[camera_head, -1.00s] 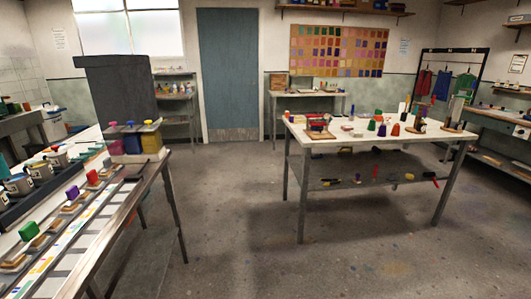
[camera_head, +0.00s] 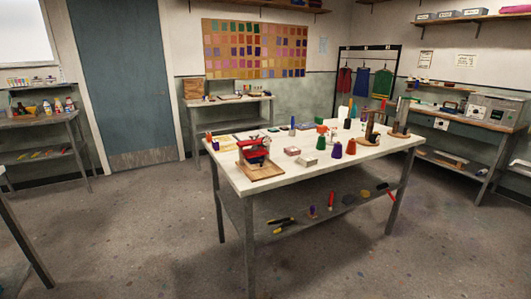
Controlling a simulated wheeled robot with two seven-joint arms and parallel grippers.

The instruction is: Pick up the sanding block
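I cannot pick out the sanding block for certain at this distance. Small pale pinkish blocks (camera_head: 307,161) lie on top of the white work table (camera_head: 228,172), near its middle. On the table's lower shelf (camera_head: 262,213) lie a red-handled tool (camera_head: 331,199), a small brownish piece (camera_head: 364,194) and several other small items, too small to identify. Neither of my grippers is in view.
A red device on a wooden board (camera_head: 257,162) stands at the table's left end. Coloured cones (camera_head: 337,150) stand near its middle. Open floor (camera_head: 130,230) lies left of and before the table. A bench (camera_head: 478,123) runs along the right wall.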

